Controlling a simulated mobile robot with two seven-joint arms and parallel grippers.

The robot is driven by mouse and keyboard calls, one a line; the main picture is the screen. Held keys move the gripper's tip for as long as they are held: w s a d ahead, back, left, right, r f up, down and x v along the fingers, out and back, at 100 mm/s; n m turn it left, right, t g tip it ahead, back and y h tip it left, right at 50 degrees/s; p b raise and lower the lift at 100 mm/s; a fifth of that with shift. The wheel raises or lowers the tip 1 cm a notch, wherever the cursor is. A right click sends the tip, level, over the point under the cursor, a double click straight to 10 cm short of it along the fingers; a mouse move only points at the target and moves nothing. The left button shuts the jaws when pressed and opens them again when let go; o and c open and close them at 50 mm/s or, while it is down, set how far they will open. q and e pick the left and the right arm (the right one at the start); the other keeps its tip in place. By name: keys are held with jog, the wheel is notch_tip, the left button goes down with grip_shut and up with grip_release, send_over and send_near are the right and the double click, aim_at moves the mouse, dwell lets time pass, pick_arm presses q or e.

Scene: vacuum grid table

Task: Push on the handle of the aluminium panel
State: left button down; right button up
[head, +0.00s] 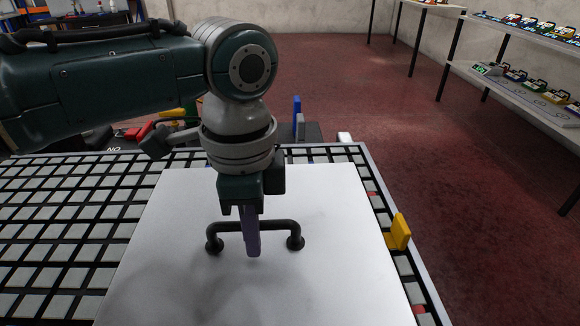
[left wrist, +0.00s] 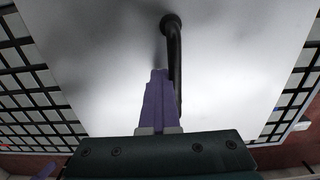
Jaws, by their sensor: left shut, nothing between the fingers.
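The aluminium panel (head: 330,285) is a flat pale sheet lying on the black grid table. Its black bar handle (head: 278,225) stands on two feet near the middle of the panel. My left gripper (head: 253,254) points down at the handle with its purple fingers shut and empty. In the head view the fingers cross in front of the bar and hide part of it. In the left wrist view the shut fingers (left wrist: 159,75) lie right beside the handle (left wrist: 174,60), over the panel (left wrist: 110,60). I cannot tell whether they touch the bar. My right gripper is not in view.
The grid table (head: 60,225) shows bare to the left of the panel. A yellow block (head: 398,232) sits at the table's right edge by the panel. Red and blue items stand behind the table. Shelves (head: 520,75) with small boxes are at the far right.

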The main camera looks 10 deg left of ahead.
pick_arm(q)
jog(key=shift+w+a+r+p, duration=0.15)
jog(key=shift+w+p, duration=0.15)
jog(key=shift+p, duration=0.35)
dwell(1.3)
jog(key=shift+s+r+p, duration=0.2)
jog(key=shift+s+p, duration=0.25)
jog(key=shift+p, duration=0.5)
jog(key=shift+s+d+f+p, duration=0.1)
jog(key=shift+s+d+p, duration=0.1)
jog(key=shift+s+p, duration=0.35)
jog(key=shift+s+d+p, duration=0.2)
jog(key=shift+s+p, duration=0.2)
jog(key=shift+p, duration=0.1)
jog(key=shift+s+d+f, duration=0.1)
jog(key=shift+s+d, duration=0.05)
jog(key=shift+s, duration=0.15)
notch_tip(320, 180, up, 8)
jog(key=p, duration=0.8)
jog(key=shift+p, duration=0.35)
